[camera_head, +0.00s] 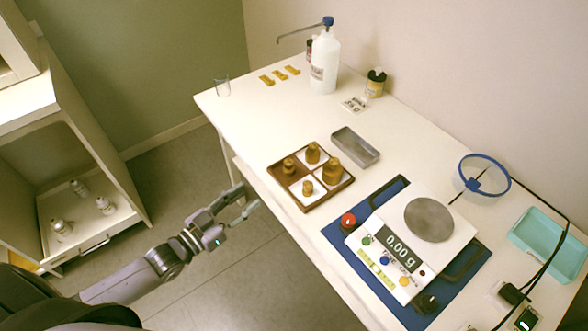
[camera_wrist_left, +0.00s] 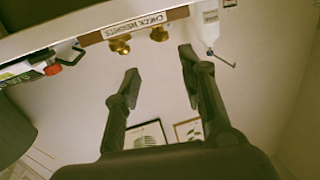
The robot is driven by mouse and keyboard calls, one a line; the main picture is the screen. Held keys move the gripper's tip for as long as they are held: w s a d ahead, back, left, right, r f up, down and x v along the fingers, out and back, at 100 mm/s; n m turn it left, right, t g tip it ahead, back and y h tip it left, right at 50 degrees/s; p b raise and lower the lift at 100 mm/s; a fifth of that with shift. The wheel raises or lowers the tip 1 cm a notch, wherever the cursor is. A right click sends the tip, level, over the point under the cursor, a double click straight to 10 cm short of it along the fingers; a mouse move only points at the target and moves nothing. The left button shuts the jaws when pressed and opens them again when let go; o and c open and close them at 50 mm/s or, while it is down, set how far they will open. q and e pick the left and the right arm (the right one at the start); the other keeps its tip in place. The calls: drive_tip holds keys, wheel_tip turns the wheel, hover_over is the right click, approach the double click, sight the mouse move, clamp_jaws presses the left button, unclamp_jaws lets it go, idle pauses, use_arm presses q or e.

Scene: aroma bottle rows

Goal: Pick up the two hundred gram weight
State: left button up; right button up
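Several brass weights stand in a brown tray (camera_head: 325,203) with white compartments near the table's left edge. The larger ones are at the back (camera_head: 312,154) and right (camera_head: 334,171); smaller ones are at the left (camera_head: 289,166) and front (camera_head: 307,188). No mass marking is readable, so I cannot tell which is two hundred grams. My left gripper (camera_head: 246,204) is open and empty, left of the tray and beyond the table edge. In the wrist view, the open fingers (camera_wrist_left: 158,70) are apart from two brass knobs (camera_wrist_left: 119,46) beside a "CHECK WEIGHTS" label (camera_wrist_left: 138,24). My right gripper is not in view.
A balance (camera_head: 412,240) reading 0.00 g sits on a blue mat right of the tray. A grey metal tray (camera_head: 355,147) lies behind the weights. Table left of the weights is clear.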

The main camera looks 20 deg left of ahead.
sight(285, 167)
use_arm(q)
drive_tip(key=p+x, duration=0.1)
drive_tip(key=x, duration=1.4)
drive_tip(key=shift+w+f, duration=0.15)
drive_tip(key=shift+c, duration=0.5)
clamp_jaws()
